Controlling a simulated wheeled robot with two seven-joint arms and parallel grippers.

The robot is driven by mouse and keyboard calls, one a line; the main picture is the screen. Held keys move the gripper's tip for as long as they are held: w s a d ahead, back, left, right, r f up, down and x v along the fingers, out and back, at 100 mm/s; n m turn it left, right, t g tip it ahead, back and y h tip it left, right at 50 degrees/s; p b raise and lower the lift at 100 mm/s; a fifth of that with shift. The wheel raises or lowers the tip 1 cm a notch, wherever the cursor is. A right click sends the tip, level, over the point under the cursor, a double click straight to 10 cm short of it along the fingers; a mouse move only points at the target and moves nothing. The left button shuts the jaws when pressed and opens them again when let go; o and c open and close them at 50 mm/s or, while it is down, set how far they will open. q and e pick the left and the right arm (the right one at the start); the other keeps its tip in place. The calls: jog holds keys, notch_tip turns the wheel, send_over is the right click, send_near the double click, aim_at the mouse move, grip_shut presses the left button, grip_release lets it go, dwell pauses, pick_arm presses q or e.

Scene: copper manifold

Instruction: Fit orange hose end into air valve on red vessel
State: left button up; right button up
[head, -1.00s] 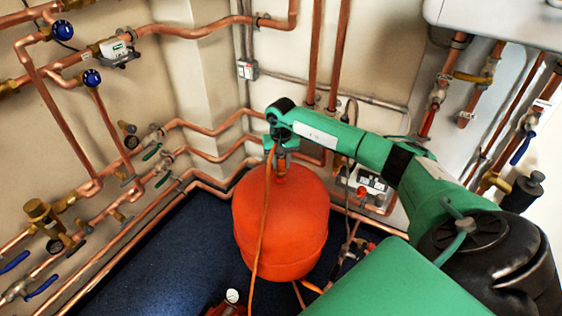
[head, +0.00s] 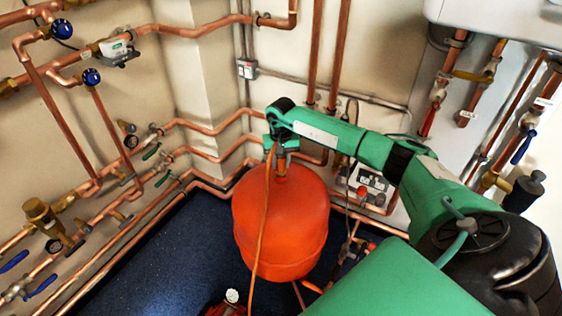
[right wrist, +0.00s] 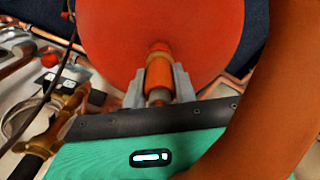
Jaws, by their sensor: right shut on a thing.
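The red vessel (head: 296,222) stands on the dark blue floor. My right gripper (head: 281,163) is just above its top. In the right wrist view the gripper (right wrist: 158,86) is shut on the orange hose end (right wrist: 159,74), with one grey finger on each side and a brass-coloured collar between them. The hose end points at the top of the vessel (right wrist: 110,30), at a small reddish fitting (right wrist: 159,47). They look in line and close to touching; I cannot tell how deep the end sits. The orange hose (head: 264,215) hangs in front of the vessel. My left gripper is out of view.
Copper pipes (head: 215,155) run along the walls behind and left of the vessel. Valves with blue handles (head: 62,29) are at the left. A control box (head: 368,185) is behind the vessel. Open floor (head: 165,255) lies to its left.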

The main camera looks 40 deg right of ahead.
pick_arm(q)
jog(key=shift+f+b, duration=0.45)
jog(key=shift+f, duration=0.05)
pick_arm(e)
jog(key=shift+f, duration=0.6)
jog(key=o, duration=1.1)
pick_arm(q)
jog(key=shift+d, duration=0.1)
pick_arm(e)
jog(key=shift+w+r, duration=0.1)
jog(key=shift+r, duration=0.8)
pick_arm(q)
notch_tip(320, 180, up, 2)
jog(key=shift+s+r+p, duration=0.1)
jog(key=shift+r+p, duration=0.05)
jog(key=shift+p, duration=0.35)
pick_arm(e)
notch_tip(320, 180, up, 12)
jog(key=shift+r, duration=0.1)
